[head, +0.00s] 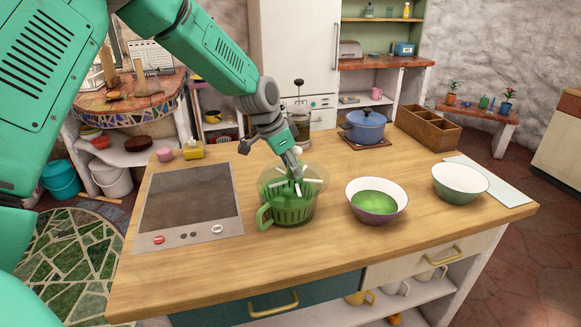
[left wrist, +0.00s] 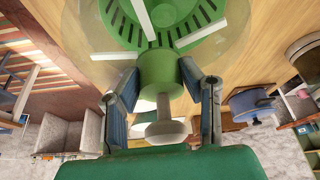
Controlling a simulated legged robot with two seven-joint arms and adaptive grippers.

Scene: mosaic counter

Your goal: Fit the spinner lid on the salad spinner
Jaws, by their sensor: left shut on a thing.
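The green slotted salad spinner (head: 287,210) stands on the wooden counter, its handle to the front left. The clear spinner lid (head: 316,174), with white spokes and a green hub, is at the spinner's top. I cannot tell whether it is seated or just above the rim. My left gripper (head: 295,171) points down and is shut on the lid's hub. The spinner's slots show through the lid. My right gripper is out of view.
A purple bowl with green contents (head: 376,200) stands right of the spinner, and a green-and-white bowl (head: 460,183) farther right. A dark cooktop (head: 187,200) lies left. A blue pot (head: 364,128) and a wooden divided box (head: 428,127) stand behind. The front counter strip is clear.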

